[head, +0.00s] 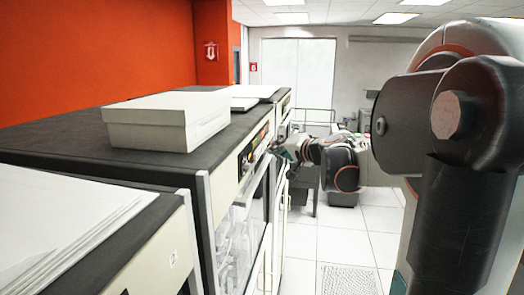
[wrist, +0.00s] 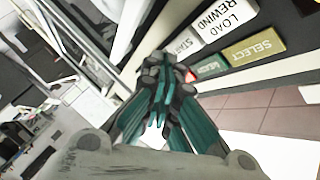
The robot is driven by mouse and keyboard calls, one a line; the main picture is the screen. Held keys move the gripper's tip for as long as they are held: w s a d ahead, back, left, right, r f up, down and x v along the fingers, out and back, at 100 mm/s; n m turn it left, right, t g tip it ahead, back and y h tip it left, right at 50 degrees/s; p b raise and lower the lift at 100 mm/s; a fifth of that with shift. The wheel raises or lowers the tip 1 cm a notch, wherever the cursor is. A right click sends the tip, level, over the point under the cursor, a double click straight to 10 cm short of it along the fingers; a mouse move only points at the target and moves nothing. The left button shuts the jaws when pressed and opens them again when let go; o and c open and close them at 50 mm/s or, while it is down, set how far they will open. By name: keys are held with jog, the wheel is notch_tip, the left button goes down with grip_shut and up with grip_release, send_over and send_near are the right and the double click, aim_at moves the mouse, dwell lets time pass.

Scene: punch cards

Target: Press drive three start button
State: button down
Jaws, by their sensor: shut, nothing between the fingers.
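A row of labelled buttons shows in the wrist view on a tilted cabinet panel. A white button marked START (wrist: 186,46) is partly hidden by my gripper (wrist: 165,62). Beside it are a white LOAD REWIND button (wrist: 229,22), an olive SELECT button (wrist: 254,48) and a green button (wrist: 210,69), which looks marked RESET. My gripper's teal fingers are shut and empty, with the tips close to the START button; I cannot tell if they touch it. In the head view my gripper (head: 284,150) is at the front panel of a cabinet (head: 230,190). No drive number is readable.
A white box (head: 160,122) lies on the dark cabinet top, with papers (head: 60,230) on the nearer cabinet. The cabinets form a row on the left. The white-tiled floor (head: 330,240) to their right is open, with desks behind.

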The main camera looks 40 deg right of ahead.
jog(key=shift+a, duration=0.1)
dwell(0.6)
jog(key=shift+w+a, duration=0.25)
jog(key=shift+w, duration=0.1)
jog(key=shift+w+a, duration=0.35)
jog(key=shift+w, duration=0.05)
dwell(1.0)
jog(key=shift+s+d, duration=0.65)
jog(key=shift+s, duration=0.1)
jog(key=s+d+b, duration=0.1)
jog(key=s+d, duration=0.2)
jog(key=shift+s+d, duration=0.15)
jog(key=shift+s, duration=0.25)
dwell(0.3)
dwell(0.8)
